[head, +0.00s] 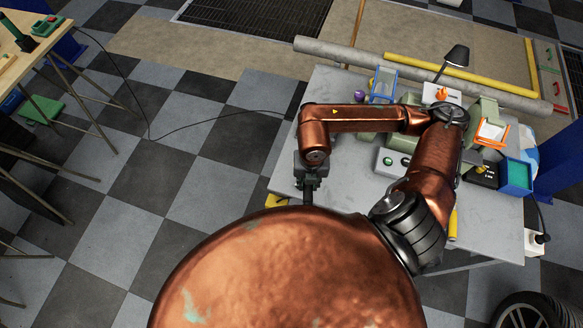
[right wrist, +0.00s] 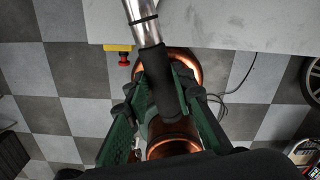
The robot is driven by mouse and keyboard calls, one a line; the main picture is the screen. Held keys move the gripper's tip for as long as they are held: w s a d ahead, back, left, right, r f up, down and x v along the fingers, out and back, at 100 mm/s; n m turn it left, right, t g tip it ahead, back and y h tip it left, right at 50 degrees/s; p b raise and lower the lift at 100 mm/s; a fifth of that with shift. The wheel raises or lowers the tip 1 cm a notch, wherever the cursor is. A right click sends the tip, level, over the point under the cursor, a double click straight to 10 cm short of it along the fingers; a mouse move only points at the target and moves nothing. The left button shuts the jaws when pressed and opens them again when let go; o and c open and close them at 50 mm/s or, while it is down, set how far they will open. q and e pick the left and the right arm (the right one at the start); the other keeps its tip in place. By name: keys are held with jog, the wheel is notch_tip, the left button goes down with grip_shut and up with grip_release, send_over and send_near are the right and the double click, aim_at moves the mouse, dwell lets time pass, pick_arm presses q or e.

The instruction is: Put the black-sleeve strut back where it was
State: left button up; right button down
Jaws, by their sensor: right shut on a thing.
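The black-sleeve strut (right wrist: 157,78) shows in the right wrist view as a bright metal tube running up out of the picture, with a black sleeve at its lower part. My right gripper (right wrist: 160,92) has its green fingers on either side of the sleeve and is shut on it. In the head view the right gripper (head: 308,178) is at the left edge of the grey table (head: 345,190), and the strut is hard to make out there. My left gripper is not in view.
On the table stand a button box (head: 394,163), a blue bin (head: 516,176), an orange-framed item (head: 492,132), a blue-framed rack (head: 383,84) and a black lamp (head: 456,58). A red button (right wrist: 124,61) sits at the table edge. Checkered floor left of the table is mostly clear.

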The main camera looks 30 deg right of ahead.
jog(key=m, duration=0.3)
jog(key=shift+s+d+f, duration=0.1)
jog(key=shift+s, duration=0.3)
jog(key=shift+w+f+m, duration=0.15)
jog(key=shift+w+m, duration=0.05)
jog(key=shift+m, duration=0.1)
jog(key=w+f, duration=0.2)
jog(key=w, duration=0.2)
jog(key=w+f, duration=0.3)
jog(key=w, duration=0.1)
jog(key=w+f+p, duration=0.1)
jog(key=w+f, duration=0.2)
jog(key=w, duration=0.1)
jog(key=shift+w+d+f, duration=0.1)
jog(key=shift+d+f, duration=0.05)
jog(key=shift+d, duration=0.15)
jog(key=shift+w+f, duration=0.5)
jog(key=shift+f, duration=0.15)
notch_tip(320, 180, down, 3)
jog(key=shift+w+p, duration=0.1)
jog(key=shift+p, duration=0.35)
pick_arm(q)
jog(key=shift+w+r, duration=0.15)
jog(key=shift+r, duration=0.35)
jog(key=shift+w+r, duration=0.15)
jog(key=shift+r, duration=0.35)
pick_arm(e)
jog(key=shift+f, duration=0.1)
